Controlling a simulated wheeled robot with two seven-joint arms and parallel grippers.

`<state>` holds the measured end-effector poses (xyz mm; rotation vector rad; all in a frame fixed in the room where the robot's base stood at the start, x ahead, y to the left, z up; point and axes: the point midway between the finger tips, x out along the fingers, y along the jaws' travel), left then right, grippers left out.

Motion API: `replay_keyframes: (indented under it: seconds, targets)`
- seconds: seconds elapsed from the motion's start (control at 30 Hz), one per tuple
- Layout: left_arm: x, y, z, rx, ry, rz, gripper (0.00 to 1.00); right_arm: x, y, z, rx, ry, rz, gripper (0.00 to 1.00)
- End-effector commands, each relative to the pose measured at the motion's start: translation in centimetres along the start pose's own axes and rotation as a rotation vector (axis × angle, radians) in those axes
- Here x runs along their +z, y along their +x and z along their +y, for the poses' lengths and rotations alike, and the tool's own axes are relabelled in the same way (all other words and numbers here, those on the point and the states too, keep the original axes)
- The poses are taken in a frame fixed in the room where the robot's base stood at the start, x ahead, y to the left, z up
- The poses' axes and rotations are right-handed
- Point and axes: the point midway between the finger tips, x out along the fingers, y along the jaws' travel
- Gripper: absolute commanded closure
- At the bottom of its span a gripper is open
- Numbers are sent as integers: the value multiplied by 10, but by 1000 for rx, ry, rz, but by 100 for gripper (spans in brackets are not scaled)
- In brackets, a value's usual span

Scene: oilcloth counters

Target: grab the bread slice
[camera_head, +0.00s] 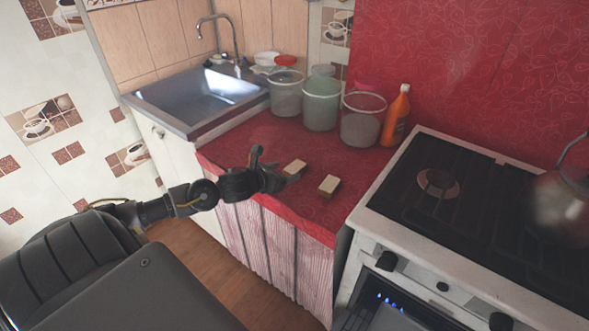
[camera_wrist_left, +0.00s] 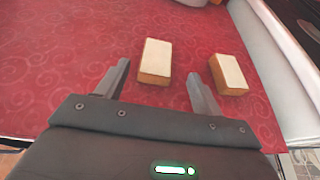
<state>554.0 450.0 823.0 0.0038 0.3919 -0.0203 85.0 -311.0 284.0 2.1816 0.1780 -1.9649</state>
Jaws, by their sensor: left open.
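Two bread slices with pale tops and brown crust sides lie on the red counter. The left slice (camera_head: 295,167) is near my left gripper (camera_head: 272,168), which is open over the front part of the counter. In the left wrist view the left slice (camera_wrist_left: 155,62) lies ahead of the gap between the open fingers of my left gripper (camera_wrist_left: 160,85), with nothing held. The right slice (camera_head: 329,185) lies apart from it, nearer the stove; in the left wrist view it (camera_wrist_left: 229,74) is beyond and right of the right finger. My right gripper is not in view.
Several lidded jars (camera_head: 321,103) and an orange bottle (camera_head: 396,117) stand along the back of the red counter (camera_head: 240,148). A metal sink (camera_head: 193,99) is at the left. A white stove (camera_head: 415,235) with a kettle (camera_head: 563,208) borders the right side.

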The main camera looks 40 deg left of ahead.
Motion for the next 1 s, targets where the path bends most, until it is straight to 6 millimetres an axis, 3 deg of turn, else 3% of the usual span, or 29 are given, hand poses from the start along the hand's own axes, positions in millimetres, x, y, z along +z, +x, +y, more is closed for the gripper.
replay_keyframes:
  seconds: [0.1, 0.37, 0.7, 1.0]
  targets:
    - [0, 14, 0, 0, -2, -1, 33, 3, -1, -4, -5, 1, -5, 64]
    - [0, 22, 1, 1, -1, 1, 33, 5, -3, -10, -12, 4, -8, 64]
    - [2, 65, 5, 3, -2, 1, 33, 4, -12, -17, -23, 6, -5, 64]
    - [1, 70, 5, 1, 1, 1, 33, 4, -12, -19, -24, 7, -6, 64]
